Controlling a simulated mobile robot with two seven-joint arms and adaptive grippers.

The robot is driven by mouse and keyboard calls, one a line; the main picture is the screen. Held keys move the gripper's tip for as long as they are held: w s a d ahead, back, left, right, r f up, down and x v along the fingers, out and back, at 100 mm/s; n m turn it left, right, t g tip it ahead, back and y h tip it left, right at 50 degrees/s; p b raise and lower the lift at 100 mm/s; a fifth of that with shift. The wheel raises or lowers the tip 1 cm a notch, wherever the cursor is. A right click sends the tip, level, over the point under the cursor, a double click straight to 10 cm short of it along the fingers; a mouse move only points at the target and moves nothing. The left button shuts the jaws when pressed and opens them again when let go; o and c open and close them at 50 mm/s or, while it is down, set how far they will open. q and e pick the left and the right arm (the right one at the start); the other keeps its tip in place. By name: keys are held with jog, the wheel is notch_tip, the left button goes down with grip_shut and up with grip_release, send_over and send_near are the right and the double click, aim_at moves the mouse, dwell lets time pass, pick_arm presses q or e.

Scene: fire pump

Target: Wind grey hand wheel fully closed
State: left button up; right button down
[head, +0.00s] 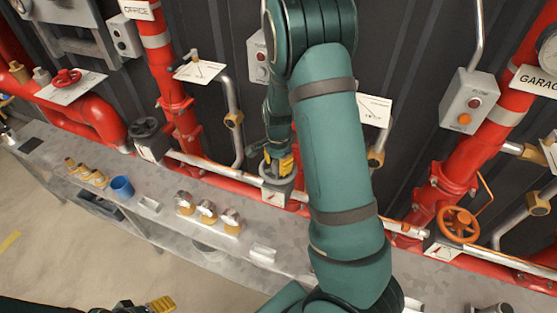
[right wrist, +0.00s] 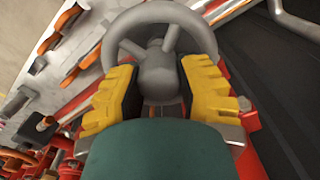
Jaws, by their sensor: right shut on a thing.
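The grey hand wheel (head: 274,183) sits on the red pipe at the back of the bench, in the middle of the head view, partly covered by my right gripper (head: 280,164). In the right wrist view the grey hand wheel (right wrist: 163,15) shows its round rim, spokes and hub. The yellow-padded fingers of my right gripper (right wrist: 160,78) lie on either side of the hub, closed on the wheel. Exact contact points are partly hidden. My left gripper (head: 150,305) is at the lower left edge, away from the wheel; only part of it shows.
A dark hand wheel (head: 146,130), a red one (head: 66,77) and an orange one (head: 457,222) sit on nearby pipes. A blue cup (head: 122,187) and several brass fittings (head: 208,211) stand on the bench (head: 165,225). Vertical pipes flank my right arm.

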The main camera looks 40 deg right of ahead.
jog(key=m+p, duration=0.2)
jog(key=m, duration=0.1)
jog(key=shift+a+r+m, duration=0.1)
jog(key=shift+r+m, duration=0.05)
jog(key=shift+m, duration=0.25)
jog(key=shift+m+p, duration=0.45)
jog(key=shift+m, duration=0.35)
jog(key=shift+m+p, duration=0.55)
jog(key=shift+m, duration=0.15)
jog(key=m+p, duration=0.1)
jog(key=m, duration=0.1)
jog(key=shift+m+p, duration=0.3)
jog(key=shift+p, duration=0.05)
jog(key=m, duration=0.3)
jog(key=shift+f, duration=0.2)
jog(key=shift+m, duration=0.6)
